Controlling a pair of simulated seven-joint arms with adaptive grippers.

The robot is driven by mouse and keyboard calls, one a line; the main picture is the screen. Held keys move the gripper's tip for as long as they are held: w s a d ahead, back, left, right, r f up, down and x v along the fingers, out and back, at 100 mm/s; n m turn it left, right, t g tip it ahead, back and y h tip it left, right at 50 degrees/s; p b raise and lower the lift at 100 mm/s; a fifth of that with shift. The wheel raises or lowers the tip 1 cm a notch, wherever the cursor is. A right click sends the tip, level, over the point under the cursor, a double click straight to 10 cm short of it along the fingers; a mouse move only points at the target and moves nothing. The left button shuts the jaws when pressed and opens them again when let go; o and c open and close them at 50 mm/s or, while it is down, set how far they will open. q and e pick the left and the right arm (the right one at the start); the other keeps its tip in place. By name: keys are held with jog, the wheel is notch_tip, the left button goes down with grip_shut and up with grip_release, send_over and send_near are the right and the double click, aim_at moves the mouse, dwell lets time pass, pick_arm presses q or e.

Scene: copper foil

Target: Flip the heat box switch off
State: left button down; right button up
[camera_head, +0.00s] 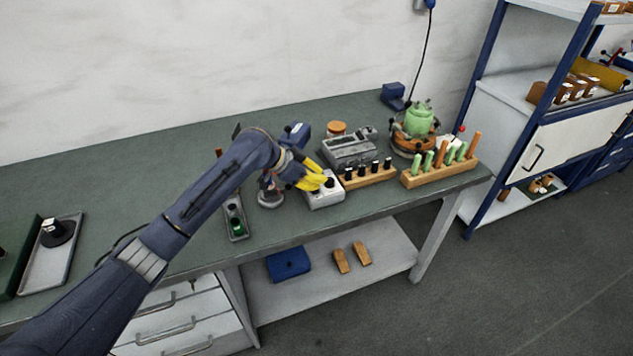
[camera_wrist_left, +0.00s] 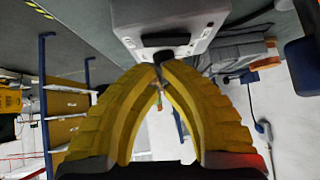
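A small pale grey box with black controls on it, which looks like the heat box (camera_head: 326,199), stands near the front edge of the green bench. My left gripper (camera_head: 318,178) reaches over from the left, its yellow fingers at the top of this box. In the left wrist view the box (camera_wrist_left: 185,18) fills the top, with a dark slot and a small black knob or switch (camera_wrist_left: 164,57) on its near side. My left fingertips (camera_wrist_left: 160,66) are together, right by that black part. I cannot tell whether they touch it. My right gripper is not in view.
Right of the box stand a wooden block with black-handled tools (camera_head: 367,176) and a rack with green and orange handles (camera_head: 440,170). A grey device (camera_head: 349,151) and a green pot (camera_head: 419,120) stand behind. A narrow tray (camera_head: 235,218) lies left.

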pick_arm(q)
jog(key=r, duration=0.3)
jog(key=shift+s+a, duration=0.25)
jog(key=v, duration=0.9)
jog(key=shift+s, duration=0.3)
jog(key=shift+d, duration=0.1)
